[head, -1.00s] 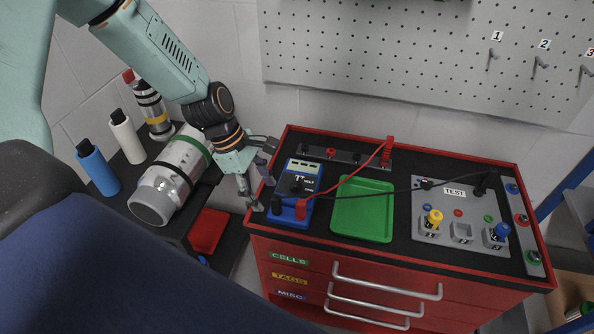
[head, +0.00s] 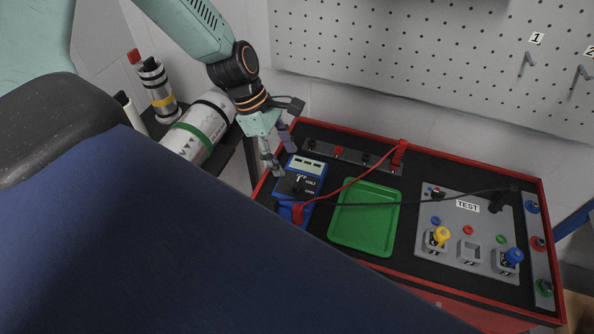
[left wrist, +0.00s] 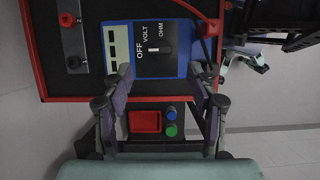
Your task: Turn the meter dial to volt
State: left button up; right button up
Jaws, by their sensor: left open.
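The blue meter (head: 312,187) lies on the black top of the red cabinet. Its OFF, VOLT and OHM labels read clearly in the left wrist view (left wrist: 180,66). Its black dial (left wrist: 158,48) carries a light mark that seems to lie on the OFF/VOLT side; the exact setting is hard to tell. My left gripper (head: 283,160) is open and empty at the far left side of the meter. In the left wrist view its two fingers (left wrist: 155,92) stand apart, with the meter's edge between and beyond their tips. My right gripper is not seen.
A red lead (head: 345,185) and a black lead (head: 400,201) cross from the meter. A green tray (head: 365,220) lies right of it, then the grey TEST panel (head: 455,215). A socket strip (head: 350,157) runs behind.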

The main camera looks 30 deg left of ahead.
aim_at(296, 182)
pick_arm(q)
jog(key=shift+d+b+x, duration=0.25)
jog(key=shift+b+x, duration=0.55)
jog(key=shift+x, duration=0.45)
notch_tip(296, 182, down, 4)
jog(key=b, duration=0.3)
jog(key=shift+r, duration=0.15)
jog(key=shift+d+f+b, duration=0.3)
jog(key=shift+d+b, duration=0.05)
jog(key=shift+d, duration=0.3)
jog(key=shift+w+d+f, duration=0.15)
jog(key=shift+d, duration=0.1)
jog(key=shift+a+f, duration=0.15)
jog(key=shift+a, duration=0.3)
jog(key=shift+d, duration=0.2)
jog(key=shift+c, duration=1.2)
jog(key=shift+d, duration=0.2)
jog(key=c, duration=0.3)
jog(key=shift+a, duration=0.15)
jog(key=c, duration=0.6)
